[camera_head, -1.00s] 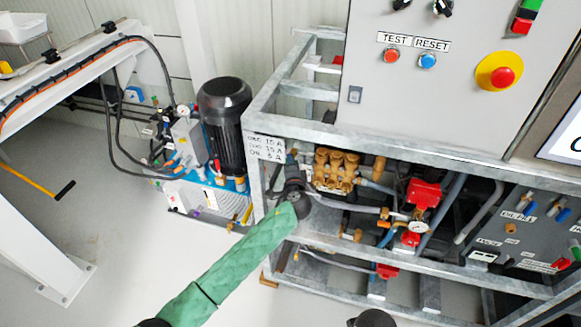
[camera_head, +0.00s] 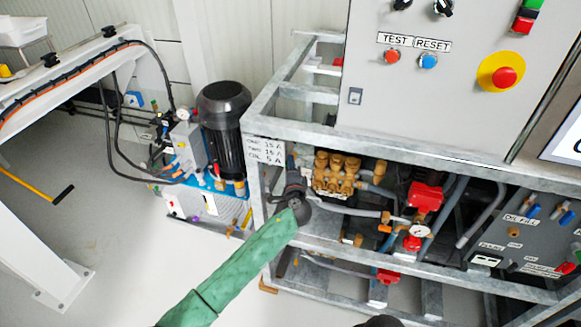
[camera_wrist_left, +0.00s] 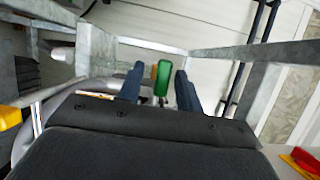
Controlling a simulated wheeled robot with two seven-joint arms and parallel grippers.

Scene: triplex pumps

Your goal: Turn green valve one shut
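A green valve handle (camera_wrist_left: 162,78) stands between the two fingers of my left gripper (camera_wrist_left: 158,85) in the left wrist view. The fingers are apart, with a gap visible on the left of the handle and a narrower one on the right. Whether either finger touches it is unclear. In the head view my left arm, in a green sleeve, reaches to the left front corner of the pump frame. The left gripper (camera_head: 291,188) is small and dark there, and the green handle cannot be made out.
Galvanised frame bars (camera_head: 262,190) surround the left hand closely. Brass pump parts (camera_head: 335,172), grey hoses and a red valve (camera_head: 425,196) lie to its right. A black motor (camera_head: 223,120) stands to the left. A control cabinet (camera_head: 450,100) is above.

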